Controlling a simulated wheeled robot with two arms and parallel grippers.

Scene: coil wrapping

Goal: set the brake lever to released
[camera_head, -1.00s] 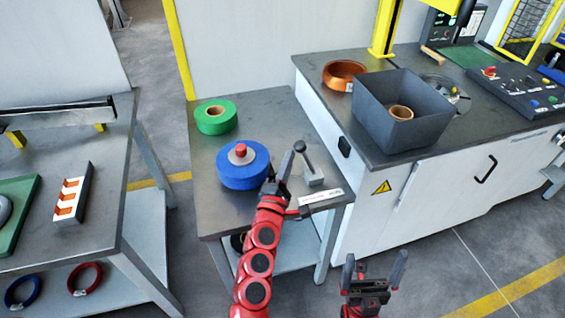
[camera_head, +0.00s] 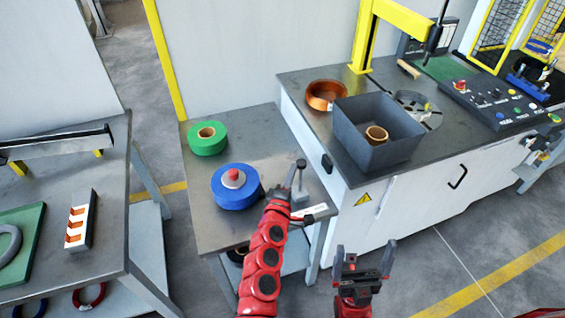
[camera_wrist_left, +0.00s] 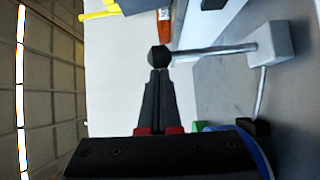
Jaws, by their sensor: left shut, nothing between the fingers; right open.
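The brake lever (camera_head: 301,179) stands on a small grey block at the front right of the small table, with a black knob on top. In the head view it stands roughly upright. In the left wrist view its black knob (camera_wrist_left: 159,57), grey rod (camera_wrist_left: 215,49) and block (camera_wrist_left: 270,43) show clearly. My left gripper (camera_head: 292,174) is shut and empty, its tips right at the knob; it also shows in the left wrist view (camera_wrist_left: 158,75). Whether the tips touch the knob I cannot tell. My right gripper (camera_head: 364,258) is open and empty, in front of the cabinet.
A blue coil (camera_head: 236,192) with a red knob lies left of the lever, and a green roll (camera_head: 207,139) behind it. A white label (camera_head: 316,214) is at the table's front edge. A grey bin (camera_head: 350,137) and copper coil (camera_head: 322,91) stand on the cabinet to the right.

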